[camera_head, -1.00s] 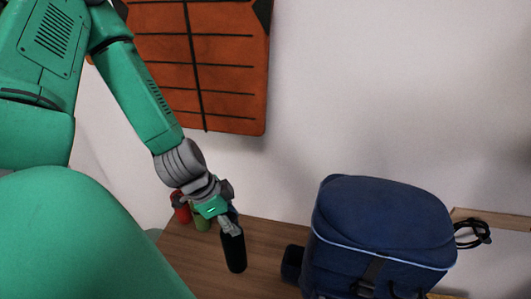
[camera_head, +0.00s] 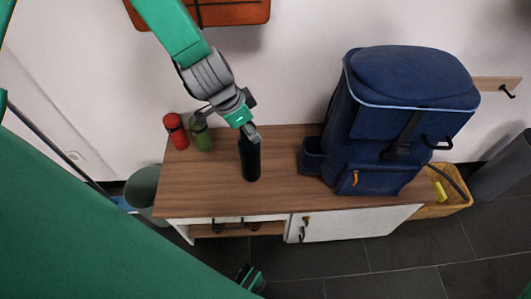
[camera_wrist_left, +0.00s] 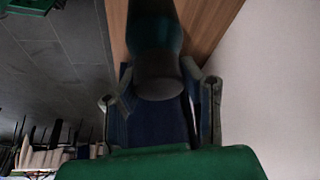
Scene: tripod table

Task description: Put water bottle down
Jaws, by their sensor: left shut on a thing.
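A dark water bottle (camera_head: 250,163) is upright at the wooden top of the cabinet (camera_head: 220,198), near its middle. My left gripper (camera_head: 249,134) is shut on the top of the bottle, coming from above and behind. I cannot tell whether the bottle's base touches the wood or is slightly above it. In the left wrist view the bottle (camera_wrist_left: 155,35) has its dark cap end between the two fingers of my left gripper (camera_wrist_left: 160,95).
A red bottle (camera_head: 175,131) and a green bottle (camera_head: 201,133) stand at the back left of the top. A large blue backpack (camera_head: 395,120) takes up the right side. A yellow basket (camera_head: 440,203) is right of the cabinet, a bin (camera_head: 143,190) left. The front left wood is clear.

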